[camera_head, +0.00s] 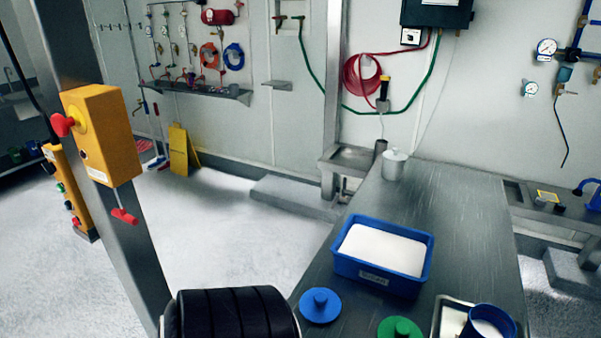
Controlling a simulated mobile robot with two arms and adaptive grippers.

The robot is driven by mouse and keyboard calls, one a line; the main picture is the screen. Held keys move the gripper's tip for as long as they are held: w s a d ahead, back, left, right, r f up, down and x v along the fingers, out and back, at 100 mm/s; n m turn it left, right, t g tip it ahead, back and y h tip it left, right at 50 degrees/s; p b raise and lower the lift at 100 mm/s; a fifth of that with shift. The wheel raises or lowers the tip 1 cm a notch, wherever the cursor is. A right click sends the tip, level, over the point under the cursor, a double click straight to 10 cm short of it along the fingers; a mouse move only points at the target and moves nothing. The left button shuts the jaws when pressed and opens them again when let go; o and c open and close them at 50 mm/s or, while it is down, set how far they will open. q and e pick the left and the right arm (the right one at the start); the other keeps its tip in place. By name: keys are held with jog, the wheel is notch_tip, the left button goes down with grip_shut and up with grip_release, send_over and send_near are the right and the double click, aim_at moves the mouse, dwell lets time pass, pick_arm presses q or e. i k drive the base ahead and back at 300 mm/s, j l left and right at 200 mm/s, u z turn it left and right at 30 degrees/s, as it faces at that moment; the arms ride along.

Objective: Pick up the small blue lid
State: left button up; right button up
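The small blue lid (320,307) is a round disc with a raised knob on top. It lies flat near the left front edge of the steel table (460,210), in front of a blue bin. A green lid (400,329) of similar shape lies to its right, partly cut off by the bottom of the view. Neither of my grippers is in view, and nothing is seen touching the blue lid.
A labelled blue bin (365,277) of white powder stands behind the lids. A blue cup (489,323) of white powder stands by a metal tray (439,322) at front right. A lidded metal pot (395,165) stands at the back. The table between pot and bin is clear.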

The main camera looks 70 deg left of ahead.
aim_at(318, 306)
jog(key=u, duration=0.5)
jog(key=k+u, duration=0.1)
jog(key=u, duration=0.9)
jog(key=j+u, duration=0.1)
jog(key=u, duration=0.4)
jog(key=k+j+u, duration=0.1)
jog(key=u, duration=0.9)
jog(key=j+u, duration=0.15)
jog(key=u, duration=0.85)
jog(key=j+z, duration=0.15)
jog(key=z, duration=0.3)
jog(key=i+j+z, duration=0.1)
jog(key=z, duration=0.3)
jog(key=j+z, duration=0.25)
jog(key=z, duration=0.2)
jog(key=j+z, duration=0.2)
jog(key=z, duration=0.2)
